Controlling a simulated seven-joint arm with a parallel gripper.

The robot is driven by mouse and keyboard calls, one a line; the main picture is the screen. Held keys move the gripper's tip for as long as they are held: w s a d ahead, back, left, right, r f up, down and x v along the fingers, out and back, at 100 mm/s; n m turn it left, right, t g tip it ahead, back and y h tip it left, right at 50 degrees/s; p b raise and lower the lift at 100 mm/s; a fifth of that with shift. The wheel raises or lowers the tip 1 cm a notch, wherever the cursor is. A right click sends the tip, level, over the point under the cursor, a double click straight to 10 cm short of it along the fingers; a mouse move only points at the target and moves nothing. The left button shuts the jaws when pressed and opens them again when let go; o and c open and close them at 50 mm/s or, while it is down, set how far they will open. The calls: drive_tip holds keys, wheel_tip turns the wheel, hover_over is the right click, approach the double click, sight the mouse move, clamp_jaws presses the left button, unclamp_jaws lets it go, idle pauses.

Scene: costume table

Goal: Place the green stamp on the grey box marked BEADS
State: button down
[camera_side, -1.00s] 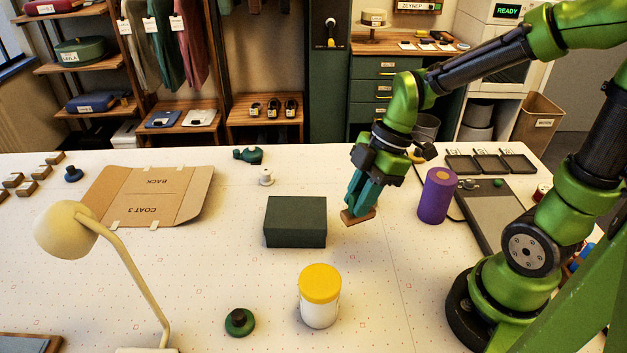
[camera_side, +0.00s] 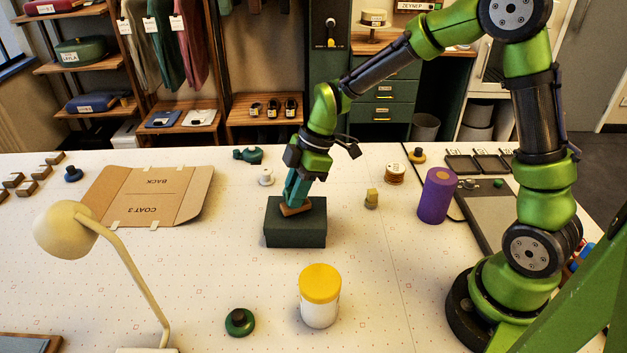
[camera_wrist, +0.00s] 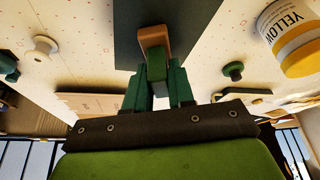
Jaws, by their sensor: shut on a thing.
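My gripper (camera_side: 296,200) is shut on a stamp with a flat wooden base (camera_side: 295,209) and a green grip; the stamp also shows in the wrist view (camera_wrist: 153,42). The base is at the bottom, slightly tilted in the side view, over the top of a dark grey-green box (camera_side: 295,234). I cannot tell whether it touches the lid. The box's dark top also fills the upper middle of the wrist view (camera_wrist: 195,25). No BEADS marking is readable on the faces I see. The fingers hide most of the green grip.
A white jar with a yellow lid (camera_side: 320,295) and a dark green knob (camera_side: 240,321) stand in front. A white spool (camera_side: 266,176) and flat cardboard (camera_side: 150,195) lie left. A lamp (camera_side: 70,228) stands front left.

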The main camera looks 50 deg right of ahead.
drive_tip(key=shift+f, duration=0.2)
drive_tip(key=c, duration=1)
unclamp_jaws()
drive_tip(key=shift+o, duration=0.2)
drive_tip(key=v, duration=1.1)
drive_tip(key=s+d+r+m+t+h, duration=0.1)
drive_tip(key=s+r+m+t, duration=0.1)
drive_tip(key=s+m, duration=0.6)
drive_tip(key=s+d+r+m+t+h, duration=0.1)
drive_tip(key=s+r+m+t, duration=0.2)
drive_tip(key=s+m, duration=0.5)
drive_tip(key=shift+s+r+m+t, duration=0.2)
drive_tip(key=shift+m+t, duration=0.1)
drive_tip(key=shift+m, duration=0.5)
